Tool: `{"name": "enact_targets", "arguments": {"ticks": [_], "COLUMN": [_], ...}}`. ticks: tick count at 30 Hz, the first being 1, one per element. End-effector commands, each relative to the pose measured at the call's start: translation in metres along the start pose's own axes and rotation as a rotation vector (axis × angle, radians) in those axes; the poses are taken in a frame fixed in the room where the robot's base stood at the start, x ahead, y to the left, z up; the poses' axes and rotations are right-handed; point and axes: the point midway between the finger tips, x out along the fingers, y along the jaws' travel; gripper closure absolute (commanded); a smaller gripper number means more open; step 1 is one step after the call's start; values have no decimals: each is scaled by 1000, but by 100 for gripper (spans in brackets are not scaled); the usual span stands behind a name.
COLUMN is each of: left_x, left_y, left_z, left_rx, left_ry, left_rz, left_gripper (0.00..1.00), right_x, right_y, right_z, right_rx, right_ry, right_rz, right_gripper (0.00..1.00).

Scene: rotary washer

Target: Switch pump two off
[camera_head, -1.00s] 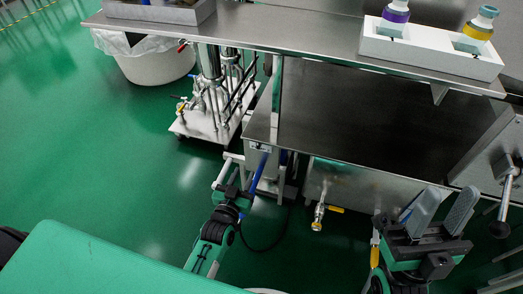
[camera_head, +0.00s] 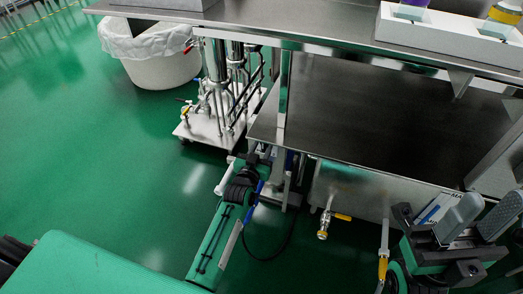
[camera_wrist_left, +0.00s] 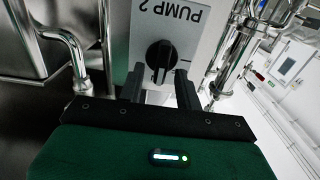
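The pump two panel (camera_wrist_left: 194,28) is light grey with an upside-down "PUMP 2" label in the left wrist view. Its black rotary knob (camera_wrist_left: 160,56) has a raised grip that stands nearly upright in the picture. My left gripper (camera_wrist_left: 160,84) is open, with its dark fingers apart just below the knob and to either side of it. I cannot tell whether they touch it. In the head view my left gripper (camera_head: 262,160) is at the table's left leg and hides the knob. My right gripper (camera_head: 482,224) is open and empty at the lower right.
A steel table (camera_head: 330,35) with a lower shelf (camera_head: 375,110) stands ahead. A white bin (camera_head: 158,65) and a pipe cart (camera_head: 205,128) stand behind at left. A valve with a yellow handle (camera_head: 342,217) is right of my left arm. Green floor at left is clear.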

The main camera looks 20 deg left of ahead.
Motion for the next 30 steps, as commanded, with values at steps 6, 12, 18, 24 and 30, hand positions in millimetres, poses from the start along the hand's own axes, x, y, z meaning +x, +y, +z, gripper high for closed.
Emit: {"name": "enact_targets", "arguments": {"ticks": [6, 12, 18, 24, 30], "left_x": [2, 1, 1, 1, 1], "left_y": [0, 0, 0, -1, -2], "left_z": [0, 0, 0, -1, -3], "left_rx": [0, 0, -1, -30, -125], "left_ry": [0, 0, 0, -1, -2], "left_rz": [0, 0, 0, 0, 0], "left_gripper": [65, 91, 100, 100, 100], "right_x": [1, 2, 3, 7, 10], "right_y": [0, 0, 0, 0, 0], "right_z": [-1, -2, -2, -3, -3], "right_rx": [0, 0, -1, -1, 1], "right_ry": [6, 8, 11, 14, -2], "right_rz": [0, 2, 4, 4, 8], "right_gripper": [62, 62, 62, 62, 62]}}
